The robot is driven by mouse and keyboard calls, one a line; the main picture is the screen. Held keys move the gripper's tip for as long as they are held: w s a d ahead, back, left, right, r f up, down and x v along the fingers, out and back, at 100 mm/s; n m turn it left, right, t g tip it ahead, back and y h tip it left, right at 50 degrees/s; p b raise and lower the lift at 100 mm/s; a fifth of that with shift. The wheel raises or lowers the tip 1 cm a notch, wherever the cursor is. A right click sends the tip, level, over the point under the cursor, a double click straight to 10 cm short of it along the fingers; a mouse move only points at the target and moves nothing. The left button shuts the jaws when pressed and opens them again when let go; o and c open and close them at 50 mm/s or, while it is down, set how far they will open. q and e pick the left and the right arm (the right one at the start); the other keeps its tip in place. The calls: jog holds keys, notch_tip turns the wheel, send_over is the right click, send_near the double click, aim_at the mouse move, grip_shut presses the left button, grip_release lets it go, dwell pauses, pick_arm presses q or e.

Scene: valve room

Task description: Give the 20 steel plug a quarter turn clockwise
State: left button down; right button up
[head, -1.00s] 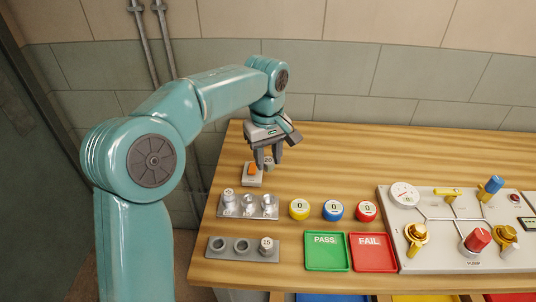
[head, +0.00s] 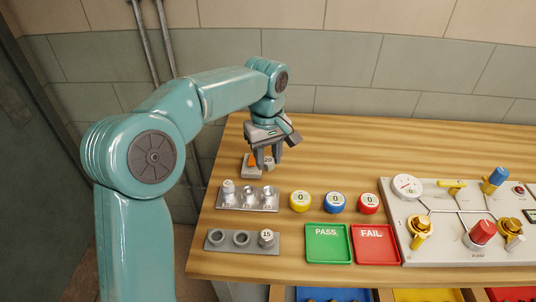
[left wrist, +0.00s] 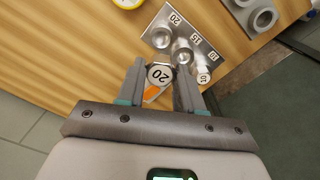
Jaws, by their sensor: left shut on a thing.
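The steel plug marked 20 (left wrist: 158,74) is between the two fingers of my left gripper (left wrist: 160,82) in the left wrist view. The gripper is shut on it. In the head view my left gripper (head: 267,162) points down at the back left of the table, and the plug's 20 label (head: 268,160) shows beside a finger. An orange mark (left wrist: 151,93) shows next to the label in the wrist view. A small grey block with orange (head: 250,162) is just left of the fingers in the head view. The plug's lower part is hidden. My right gripper is not in view.
A steel plate (head: 249,207) marked 10, 15, 20 lies in front of the gripper, with a plug (head: 228,187) at its left. Nearer is a grey rack (head: 215,247) with a 15 plug (head: 266,238). Green PASS (head: 328,257) and red FAIL (head: 376,257) trays lie right.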

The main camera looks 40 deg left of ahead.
aim_at(268, 171)
pick_arm(q)
jog(key=shift+f+b, duration=1.6)
jog(key=shift+f, duration=0.8)
jog(key=n, duration=0.9)
jog(key=shift+f, duration=0.15)
jog(key=shift+f+b, duration=0.75)
jog(key=shift+f, duration=0.25)
jog(key=shift+f, duration=0.3)
